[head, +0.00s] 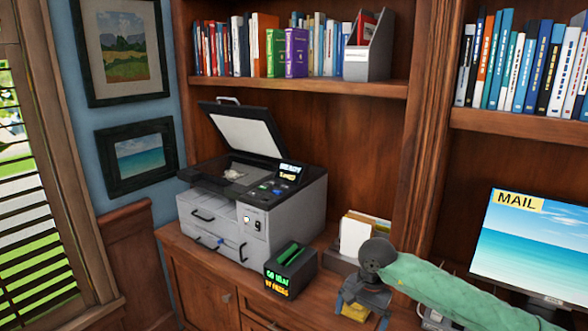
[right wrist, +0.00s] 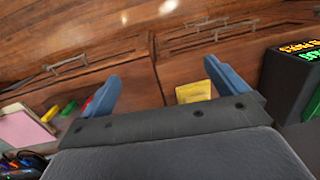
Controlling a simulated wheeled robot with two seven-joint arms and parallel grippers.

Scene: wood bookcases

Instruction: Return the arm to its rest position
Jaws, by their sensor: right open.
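My right arm, in a green sleeve, comes in from the right in the head view. Its gripper (head: 362,306) hangs over the counter, right of the dark box with lit lettering. In the right wrist view its two blue fingers (right wrist: 161,72) stand wide apart with nothing held between them. A yellow item (right wrist: 193,92) shows beyond the fingers, apart from them; yellow also shows below the gripper in the head view (head: 354,312). My left gripper is not in view.
A grey printer (head: 290,212) with its lid raised stands on the wood counter. The dark lettered box (head: 291,270) is in front of it. A paper holder (head: 342,262) stands behind my gripper. A monitor (head: 535,245) is at right. Books fill the upper shelves.

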